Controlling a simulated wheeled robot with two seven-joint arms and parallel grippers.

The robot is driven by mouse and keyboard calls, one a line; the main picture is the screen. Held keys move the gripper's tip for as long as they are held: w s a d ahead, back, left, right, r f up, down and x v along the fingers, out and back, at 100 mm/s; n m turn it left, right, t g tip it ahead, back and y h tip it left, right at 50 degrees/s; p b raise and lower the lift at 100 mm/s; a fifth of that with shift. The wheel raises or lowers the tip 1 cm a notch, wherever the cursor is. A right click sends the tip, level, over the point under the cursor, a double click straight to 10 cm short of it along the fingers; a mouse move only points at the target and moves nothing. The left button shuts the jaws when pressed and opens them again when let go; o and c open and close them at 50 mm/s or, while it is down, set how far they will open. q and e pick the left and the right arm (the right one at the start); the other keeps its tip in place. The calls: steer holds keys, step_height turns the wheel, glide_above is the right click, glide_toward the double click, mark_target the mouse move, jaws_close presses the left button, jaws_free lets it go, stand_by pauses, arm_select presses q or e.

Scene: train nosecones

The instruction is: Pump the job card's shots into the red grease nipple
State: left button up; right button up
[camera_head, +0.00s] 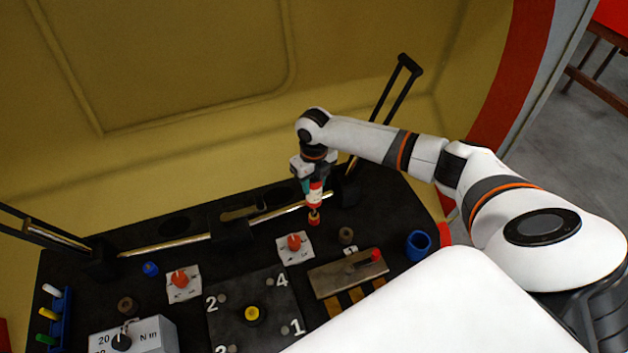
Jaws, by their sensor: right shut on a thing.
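My right gripper (311,172) reaches in from the right and points down over the back of the black bench. It is shut on a small tool (316,195) with a red and white body and a teal part beside it. A reddish-brown tip (314,217) shows below the tool; I cannot tell whether it belongs to the tool or to a nipple under it. Two orange-red knobs, one right (294,241) and one left (180,280), sit on white plates. No job card can be made out. My left gripper is not in view.
The black bench (210,255) carries a numbered plate with a yellow centre (252,314), a metal block with a red knob (376,254), a blue cup (418,244), a torque box (130,336) and coloured sticks (48,314). A metal bar (165,245) crosses behind. My white body covers the lower right.

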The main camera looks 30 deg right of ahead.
steer(key=shift+r+p, duration=1.85)
steer(key=shift+r, duration=0.55)
steer(key=shift+f, duration=0.1)
